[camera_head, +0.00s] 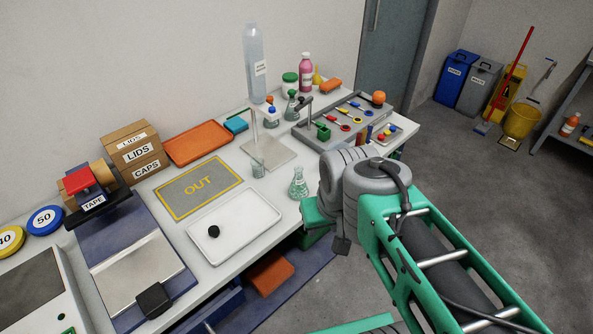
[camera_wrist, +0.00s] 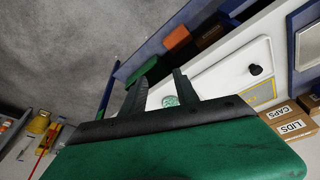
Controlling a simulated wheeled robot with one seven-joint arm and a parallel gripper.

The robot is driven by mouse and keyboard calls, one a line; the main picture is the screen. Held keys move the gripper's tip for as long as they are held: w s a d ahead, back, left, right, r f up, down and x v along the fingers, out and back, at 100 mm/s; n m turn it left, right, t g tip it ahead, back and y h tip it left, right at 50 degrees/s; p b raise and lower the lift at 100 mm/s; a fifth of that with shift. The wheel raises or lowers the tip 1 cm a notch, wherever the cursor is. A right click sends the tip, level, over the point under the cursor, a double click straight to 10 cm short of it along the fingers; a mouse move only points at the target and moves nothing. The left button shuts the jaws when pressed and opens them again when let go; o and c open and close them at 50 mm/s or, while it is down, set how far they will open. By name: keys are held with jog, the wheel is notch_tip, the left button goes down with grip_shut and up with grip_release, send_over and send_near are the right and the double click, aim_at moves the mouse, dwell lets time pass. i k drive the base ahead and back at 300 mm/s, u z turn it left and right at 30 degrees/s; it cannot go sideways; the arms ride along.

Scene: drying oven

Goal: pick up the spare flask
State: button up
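A small clear conical flask with greenish contents (camera_head: 298,186) stands upright on the white bench near its front edge, right of the white tray. I see no label on it. In the wrist view a round greenish glass shape, apparently this flask (camera_wrist: 170,101), shows between the two dark fingers of my gripper (camera_wrist: 160,77). The fingers are apart, with nothing gripped. In the head view my gripper's green body is just right of the flask, and its fingers are hidden. Two other flasks, one with an orange-red top (camera_head: 270,115) and one with a dark top (camera_head: 291,108), stand farther back.
A small beaker (camera_head: 258,168) stands behind and left of the near flask. The white tray (camera_head: 250,228) holds a black round piece (camera_head: 213,231). The OUT mat (camera_head: 180,201) is bare.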

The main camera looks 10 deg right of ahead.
aim_at(298, 189)
jog(key=i, duration=0.25)
jog(key=u, duration=1.65)
jog(key=k, duration=0.55)
jog(key=u, duration=0.85)
